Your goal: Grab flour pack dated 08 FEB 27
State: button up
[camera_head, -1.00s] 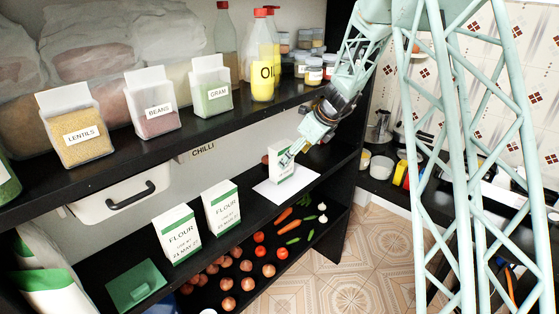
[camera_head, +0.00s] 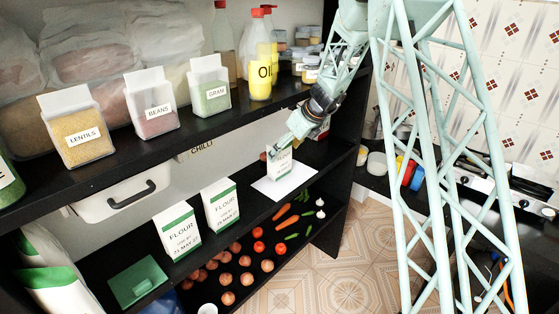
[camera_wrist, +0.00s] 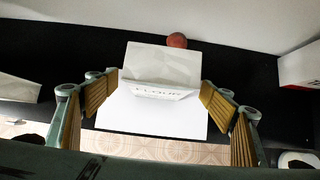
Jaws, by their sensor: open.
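A white flour pack (camera_head: 280,165) stands on a white sheet (camera_head: 300,180) on the lower shelf; its date cannot be read. My gripper (camera_head: 283,150) is over this pack, covering part of its top. In the wrist view my gripper (camera_wrist: 158,88) is open, with fingers on both sides of the pack (camera_wrist: 160,67); I cannot tell whether they touch it. Two green-and-white flour packs, a left one (camera_head: 178,232) and a right one (camera_head: 220,205), stand upright further left on the shelf. Their small date print looks like a May or March date.
The upper shelf (camera_head: 190,128) is above and left of my gripper, with jars and bottles. Several onions and other vegetables (camera_head: 265,245) lie lower down.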

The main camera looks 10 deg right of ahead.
jog(key=shift+x, duration=2.35)
jog(key=shift+c, duration=0.4)
jog(key=c, duration=1.1)
jog(key=shift+r, duration=0.15)
jog(key=s+d+b, duration=0.1)
jog(key=s+d, duration=0.2)
jog(key=s, duration=0.2)
jog(key=s+d+b, duration=0.1)
jog(key=s+d, duration=0.3)
jog(key=s+d+r+b, duration=0.1)
jog(key=s+d, duration=0.2)
jog(key=s, duration=0.2)
jog(key=shift+s+d+r, duration=0.1)
jog(key=shift+s+d, duration=0.15)
jog(key=shift+s, duration=0.1)
